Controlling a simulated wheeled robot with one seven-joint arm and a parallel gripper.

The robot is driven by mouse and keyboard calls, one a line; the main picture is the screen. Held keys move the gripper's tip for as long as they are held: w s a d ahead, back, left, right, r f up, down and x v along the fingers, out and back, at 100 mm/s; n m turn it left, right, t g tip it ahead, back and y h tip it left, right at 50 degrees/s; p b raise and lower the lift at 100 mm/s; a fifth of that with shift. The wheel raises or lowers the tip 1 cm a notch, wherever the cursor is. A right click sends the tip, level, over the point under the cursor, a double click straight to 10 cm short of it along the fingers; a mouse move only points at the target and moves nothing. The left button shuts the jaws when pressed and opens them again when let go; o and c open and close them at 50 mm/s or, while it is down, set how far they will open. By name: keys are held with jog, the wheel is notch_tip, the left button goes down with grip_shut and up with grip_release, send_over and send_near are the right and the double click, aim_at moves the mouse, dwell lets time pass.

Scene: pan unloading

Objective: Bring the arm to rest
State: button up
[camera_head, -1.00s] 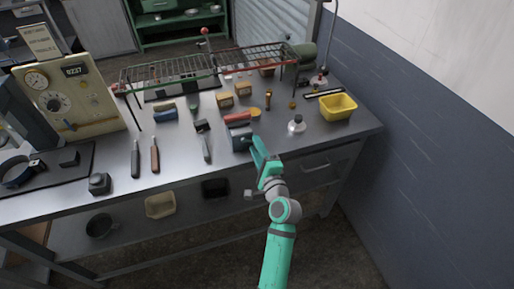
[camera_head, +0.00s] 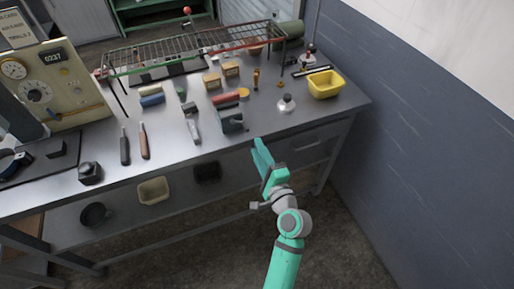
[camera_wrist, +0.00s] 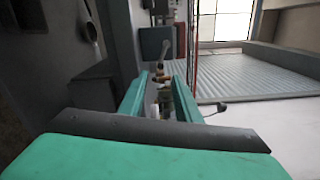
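My gripper (camera_head: 258,145) is at the end of my teal arm, which reaches up from the bottom of the head view. It is just in front of the metal workbench's (camera_head: 205,150) front edge, apart from the dark grey block (camera_head: 232,121) near that edge. In the wrist view my gripper (camera_wrist: 160,80) shows two teal fingers with a clear gap between them and nothing held. A wall-side scene shows between and beyond the fingers.
A yellow bin (camera_head: 326,84) stands at the bench's right end, near a small white-and-grey weight-like object (camera_head: 287,103). A wire rack (camera_head: 200,46) stands at the back. A beige instrument (camera_head: 60,85) is at left. The floor right of the bench is clear.

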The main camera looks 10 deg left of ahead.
jog(key=shift+f, duration=0.1)
dwell(0.3)
jog(key=s+d+f+n+h, duration=0.2)
jog(key=s+d+f+h, duration=0.2)
jog(key=s+f, duration=0.4)
jog(key=s+d+f+n+h, duration=0.2)
jog(key=s+d+f+h, duration=0.25)
jog(key=s, duration=0.65)
jog(key=s+d+r+n, duration=0.1)
jog(key=s+r+n, duration=0.1)
jog(key=s+n, duration=0.3)
jog(key=s+r+n+h, duration=0.1)
jog(key=s+r+n, duration=0.2)
jog(key=s, duration=1.1)
jog(key=shift+s+d+n, duration=0.2)
jog(key=shift+d+n, duration=0.2)
jog(key=shift+n, duration=0.5)
